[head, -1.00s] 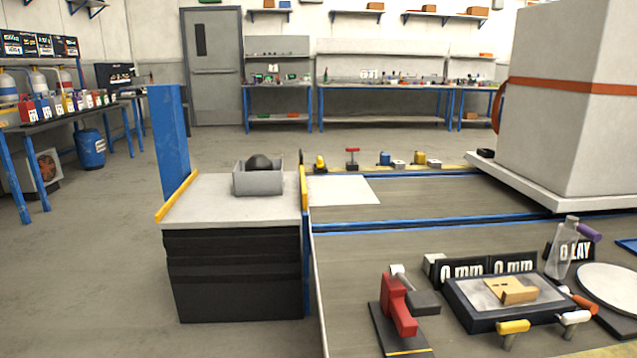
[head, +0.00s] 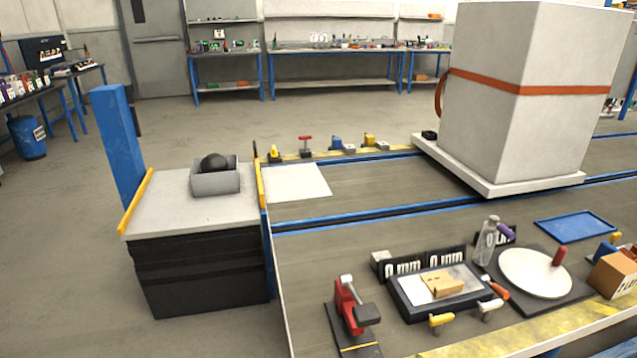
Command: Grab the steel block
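No piece in the head view can be told for certain as the steel block. A small dark grey block (head: 368,315) sits beside a red clamp-like tool (head: 346,305) at the lower middle. A light grey piece (head: 382,262) stands at the left end of the "0 mm" signs. A small grey bin (head: 215,181) with a dark rounded object (head: 214,162) in it stands on the cabinet at left. Neither of my grippers is in view.
A black-framed tray (head: 407,312) holds a tan piece (head: 441,283). A round white plate (head: 536,273), a bottle (head: 487,241) and a blue tray (head: 575,227) lie to the right. A large strapped crate (head: 520,100) stands behind. A blue post (head: 116,145) rises at left.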

